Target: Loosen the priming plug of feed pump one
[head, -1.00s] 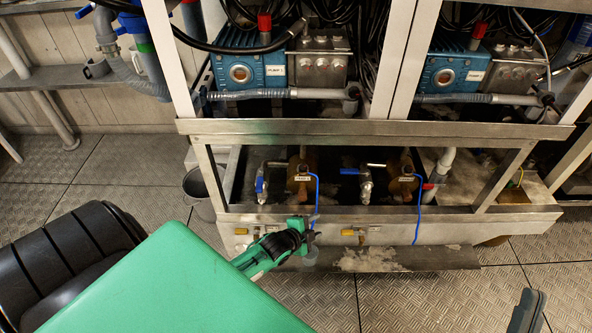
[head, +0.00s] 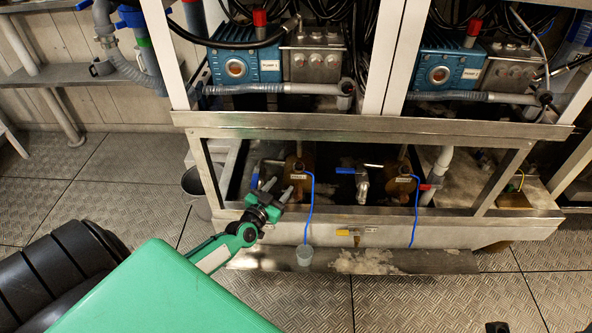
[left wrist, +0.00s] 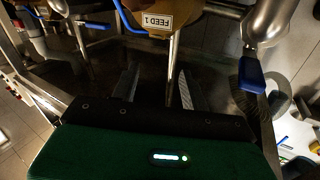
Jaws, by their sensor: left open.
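Feed pump one is the brown, bronze-looking body (head: 299,171) with a FEED 1 label, in the left bay of the low metal frame. Its label also shows in the left wrist view (left wrist: 153,21). My left gripper (head: 279,188) is open at the pump's lower left, its fingers pointing up into the bay. In the left wrist view, the two fingers (left wrist: 158,90) are spread with a thin metal rod or pipe visible beyond and between them. I cannot make out the priming plug; the gripper may cover it. Only dark bits of my right gripper (head: 497,327) may show at the bottom edge.
A second brown pump (head: 402,184) stands right of the first. Blue-handled valves (head: 345,171) and blue tubes (head: 309,215) are close by. A clear cup (head: 304,256) stands on the ledge (head: 365,262). The metal frame's front rail (head: 340,122) crosses above the pumps.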

